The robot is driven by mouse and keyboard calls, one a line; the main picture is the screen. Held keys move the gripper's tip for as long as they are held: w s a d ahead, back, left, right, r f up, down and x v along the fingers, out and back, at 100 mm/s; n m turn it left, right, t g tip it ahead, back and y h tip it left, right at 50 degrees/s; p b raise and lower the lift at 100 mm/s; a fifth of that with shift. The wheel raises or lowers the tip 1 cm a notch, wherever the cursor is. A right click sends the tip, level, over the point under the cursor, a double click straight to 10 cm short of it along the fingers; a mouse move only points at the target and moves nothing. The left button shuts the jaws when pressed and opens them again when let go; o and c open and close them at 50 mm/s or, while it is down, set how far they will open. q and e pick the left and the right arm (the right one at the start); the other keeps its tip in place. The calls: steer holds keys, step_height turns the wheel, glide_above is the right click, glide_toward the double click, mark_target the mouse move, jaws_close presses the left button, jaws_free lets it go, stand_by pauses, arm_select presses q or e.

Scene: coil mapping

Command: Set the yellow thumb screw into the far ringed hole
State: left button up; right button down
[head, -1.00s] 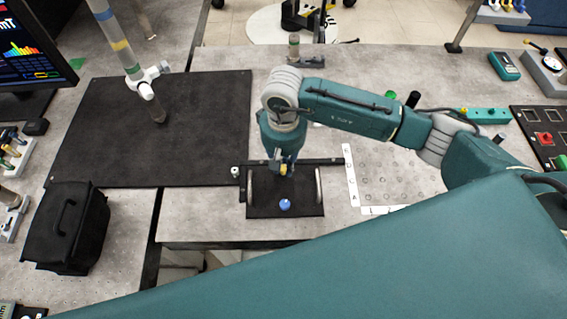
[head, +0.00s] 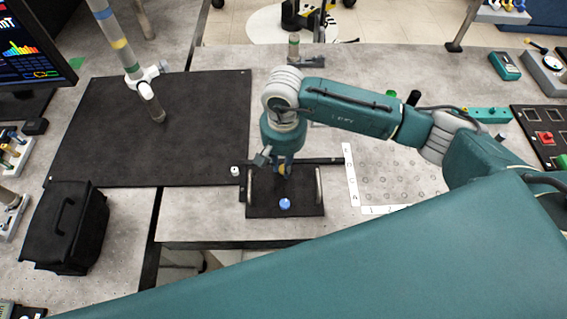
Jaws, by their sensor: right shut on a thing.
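My right gripper (head: 279,170) points down over the back part of a small black tray (head: 262,210). It is shut on the yellow thumb screw (head: 282,169), which shows only as a small yellow patch between the fingers. Whether the screw touches the tray cannot be told. A pale plate with rows of holes (head: 385,188) lies to the right of the tray, with lettered and numbered white strips along its left and front edges. The rings around particular holes are too small to make out, and my right arm covers the plate's back part. My left gripper is not in view.
A small white-topped piece (head: 235,170) is left of the tray. A large black mat (head: 150,130) and a black case (head: 62,228) lie further left.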

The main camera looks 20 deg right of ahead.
steer(key=shift+m, duration=0.4)
steer(key=c, duration=1.5)
jaws_free()
steer(key=shift+c, duration=0.2)
steer(key=shift+r, duration=0.2)
step_height(320, 180, up, 12)
steer(key=shift+f, duration=0.25)
